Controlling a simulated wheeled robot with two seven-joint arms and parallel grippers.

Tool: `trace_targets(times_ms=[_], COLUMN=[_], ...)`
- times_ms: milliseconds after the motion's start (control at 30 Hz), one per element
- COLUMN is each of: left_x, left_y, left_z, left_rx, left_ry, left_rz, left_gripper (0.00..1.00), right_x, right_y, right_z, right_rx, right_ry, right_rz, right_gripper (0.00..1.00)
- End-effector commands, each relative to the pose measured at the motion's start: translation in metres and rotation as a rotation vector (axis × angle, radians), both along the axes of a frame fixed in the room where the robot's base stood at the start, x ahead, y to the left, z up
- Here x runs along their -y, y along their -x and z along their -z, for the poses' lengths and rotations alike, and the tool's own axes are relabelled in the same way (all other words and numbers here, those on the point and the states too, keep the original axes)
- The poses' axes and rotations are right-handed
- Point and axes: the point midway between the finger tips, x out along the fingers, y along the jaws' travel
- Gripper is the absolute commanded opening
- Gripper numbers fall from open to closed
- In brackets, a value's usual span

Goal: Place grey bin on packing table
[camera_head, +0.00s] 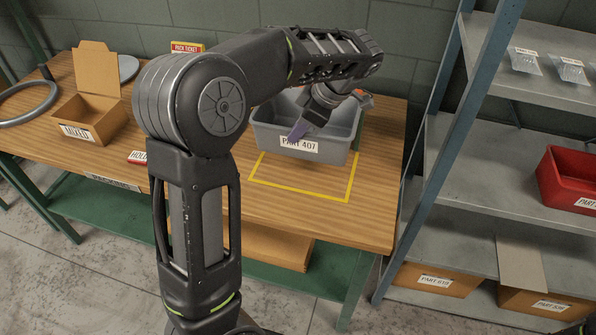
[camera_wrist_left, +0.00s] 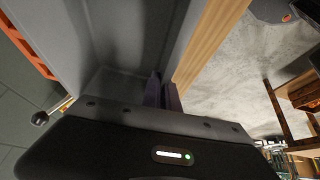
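The grey bin (camera_head: 335,138), labelled PART 407, is upright at the right part of the wooden packing table (camera_head: 375,215). It covers the back part of a yellow outline on the tabletop; whether its base touches the table is hard to tell. My left gripper (camera_head: 299,131) reaches over the bin from above, its purple fingers at the label-side wall. In the left wrist view, the fingers (camera_wrist_left: 164,92) are close together with the grey bin wall (camera_wrist_left: 190,40) between them. My right gripper is not in view.
An open MIXED carton (camera_head: 95,115), a red HOLD sign (camera_head: 138,157) and a PACK TICKET sign (camera_head: 187,47) are on the table. A shelf rack at right holds a red bin (camera_head: 570,175) and cartons below. The outline's front part is clear.

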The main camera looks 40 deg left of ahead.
Motion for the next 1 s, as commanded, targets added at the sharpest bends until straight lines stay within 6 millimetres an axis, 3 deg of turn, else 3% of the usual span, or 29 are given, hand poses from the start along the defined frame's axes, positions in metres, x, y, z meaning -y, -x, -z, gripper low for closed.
trace_targets(times_ms=[200, 633, 900, 1000], left_x=[0.000, 0.000, 0.000, 0.000], left_y=[0.000, -0.001, 0.000, -0.001], left_z=[0.037, 0.046, 0.082, 0.087], left_rx=[0.000, 0.000, -0.001, 0.002], left_ry=[-0.001, -0.001, -0.001, -0.001], left_rz=[0.000, 0.001, 0.001, 0.001], left_gripper=[0.00, 0.00, 0.00, 0.00], right_x=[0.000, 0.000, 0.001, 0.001], right_y=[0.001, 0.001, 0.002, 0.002], right_z=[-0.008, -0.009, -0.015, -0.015], right_rx=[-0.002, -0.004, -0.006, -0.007], right_ry=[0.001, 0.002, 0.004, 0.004], right_rz=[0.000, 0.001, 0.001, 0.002], right_gripper=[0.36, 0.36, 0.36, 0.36])
